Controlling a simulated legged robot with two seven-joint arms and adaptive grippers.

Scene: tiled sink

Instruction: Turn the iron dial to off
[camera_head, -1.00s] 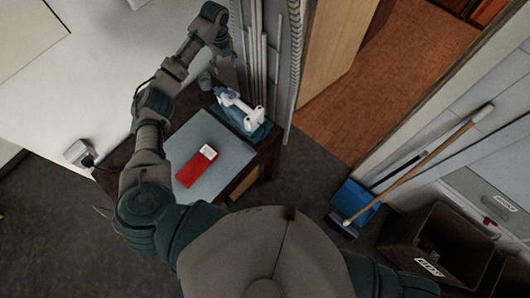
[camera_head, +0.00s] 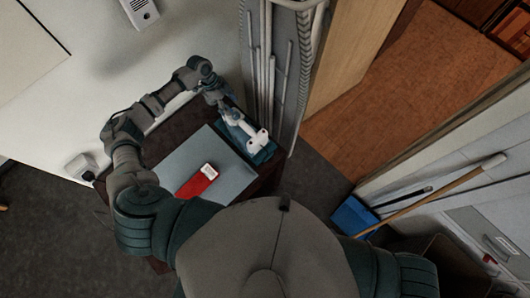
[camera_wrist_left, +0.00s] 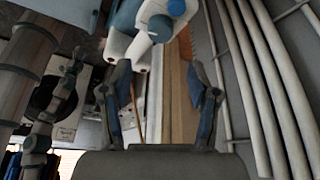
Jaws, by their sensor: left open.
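The iron (camera_head: 257,139) is white and blue-green and rests at the far right corner of the small table, by the wall pipes. Its dial is too small to make out. My left gripper (camera_head: 226,108) is just above and to the left of the iron, pointing down towards it. In the left wrist view, the two fingers of my left gripper (camera_wrist_left: 164,98) are spread apart with nothing between them. A white and blue part, likely the iron (camera_wrist_left: 150,28), shows beyond the fingertips at the top. I cannot tell whether the fingers touch it. My right gripper is out of view.
A red and white item (camera_head: 197,182) lies on the grey top (camera_head: 232,178) of the table. Vertical pipes (camera_head: 266,60) stand close behind the iron. A blue dustpan (camera_head: 352,217) and a wooden-handled broom (camera_head: 440,193) are at the right. Brown floor shows through the doorway.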

